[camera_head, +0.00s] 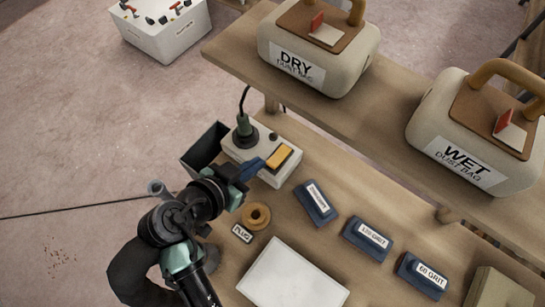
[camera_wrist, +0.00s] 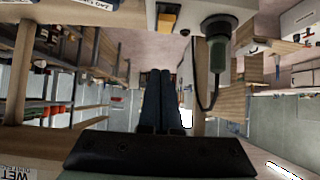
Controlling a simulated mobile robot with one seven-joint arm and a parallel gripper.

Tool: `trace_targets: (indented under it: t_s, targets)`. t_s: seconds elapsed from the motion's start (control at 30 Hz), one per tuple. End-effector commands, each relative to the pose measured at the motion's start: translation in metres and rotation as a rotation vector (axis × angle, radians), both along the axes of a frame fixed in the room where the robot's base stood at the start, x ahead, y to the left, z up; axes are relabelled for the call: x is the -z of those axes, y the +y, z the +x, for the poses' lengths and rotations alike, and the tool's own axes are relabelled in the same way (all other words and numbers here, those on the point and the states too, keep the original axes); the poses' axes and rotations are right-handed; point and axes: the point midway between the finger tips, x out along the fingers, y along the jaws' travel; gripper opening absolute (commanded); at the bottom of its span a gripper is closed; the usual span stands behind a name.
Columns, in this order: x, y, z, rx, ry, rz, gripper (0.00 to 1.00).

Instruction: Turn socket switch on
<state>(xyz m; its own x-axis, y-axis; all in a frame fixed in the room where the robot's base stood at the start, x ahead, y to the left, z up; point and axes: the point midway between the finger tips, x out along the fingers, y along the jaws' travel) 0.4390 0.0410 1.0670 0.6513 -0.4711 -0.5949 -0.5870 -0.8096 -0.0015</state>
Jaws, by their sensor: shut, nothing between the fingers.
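The white socket box (camera_head: 283,177) sits on the wooden bench at the centre of the head view. It carries an orange-yellow rocker switch (camera_head: 279,157), which also shows at the top of the wrist view (camera_wrist: 166,22). A green plug (camera_head: 243,130) with a black cable stands in the box's round socket; it shows in the wrist view (camera_wrist: 217,55) too. My gripper (camera_head: 259,164) is shut and empty, its blue fingertips over the box just left of the switch. I cannot tell whether the tips touch the box or the switch. The switch's tilt is unclear.
A dark open bin (camera_head: 203,147) stands left of the box. A tan ring (camera_head: 257,215), a "PLUG" label (camera_head: 242,233), blue sanding blocks (camera_head: 316,203) and a white slab (camera_head: 291,277) lie nearby. The DRY bag (camera_head: 318,45) and WET bag (camera_head: 478,130) stand on a raised shelf behind.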

Motion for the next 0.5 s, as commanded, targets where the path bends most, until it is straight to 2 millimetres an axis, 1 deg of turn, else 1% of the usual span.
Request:
trace_targets:
  t_s: [0.17,0.5]
  targets:
    - [0.010,-0.011,0.014,0.003,0.002,-0.003,0.00]
    - [0.047,-0.040,0.054,0.003,0.002,-0.001,0.00]
